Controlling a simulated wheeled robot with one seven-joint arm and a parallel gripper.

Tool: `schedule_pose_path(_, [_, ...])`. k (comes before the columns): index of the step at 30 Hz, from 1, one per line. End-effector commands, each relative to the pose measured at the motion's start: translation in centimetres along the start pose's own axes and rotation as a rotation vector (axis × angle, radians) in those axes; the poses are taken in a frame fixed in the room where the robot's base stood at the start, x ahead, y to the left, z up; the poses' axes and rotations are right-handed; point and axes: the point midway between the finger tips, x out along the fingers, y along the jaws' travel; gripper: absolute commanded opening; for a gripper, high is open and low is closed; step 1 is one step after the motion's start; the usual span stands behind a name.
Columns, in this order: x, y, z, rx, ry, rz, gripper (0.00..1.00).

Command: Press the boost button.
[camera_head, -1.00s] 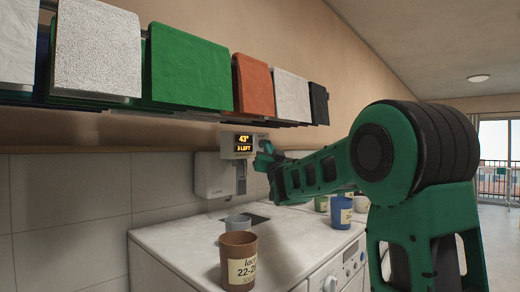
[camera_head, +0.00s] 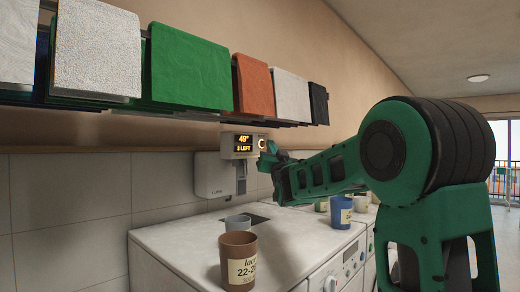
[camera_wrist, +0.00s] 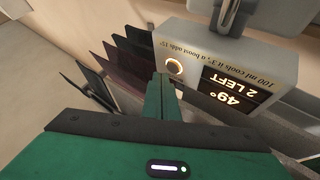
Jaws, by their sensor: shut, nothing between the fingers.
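The boost button (camera_head: 262,144) is a glowing ring at the right end of a pale wall-mounted control box (camera_head: 228,152). The box's amber display (camera_head: 243,143) reads 49° and 2 LEFT. In the wrist view the box is upside down, with the lit button (camera_wrist: 174,67) beside the display (camera_wrist: 232,88) and a printed line about 100 ml and a boost. My green gripper (camera_head: 268,153) is shut and empty, just right of the button in the head view. In the wrist view its fingertips (camera_wrist: 163,80) lie close to the button. The ring shows uncovered; I cannot tell the exact gap.
A blue cup (camera_head: 341,212) stands farther right. Folded cloths, including a green one (camera_head: 190,70), hang on a rail above.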

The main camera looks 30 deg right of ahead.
Motion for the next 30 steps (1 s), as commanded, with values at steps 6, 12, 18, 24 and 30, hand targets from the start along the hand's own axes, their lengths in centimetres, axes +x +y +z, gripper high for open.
schedule_pose_path(6, [-0.1, 0.1, -0.1, 0.000, 0.000, 0.000, 0.00])
schedule_pose_path(12, [-1.1, 0.9, -0.9, 0.000, 0.001, 0.001, 0.00])
schedule_pose_path(18, [-2.3, 1.7, -1.8, 0.000, 0.001, 0.001, 0.00])
schedule_pose_path(24, [-3.3, 2.4, -2.5, 0.000, 0.001, 0.001, 0.00])
schedule_pose_path(30, [-3.5, 2.5, -2.6, 0.000, 0.000, 0.000, 0.00])
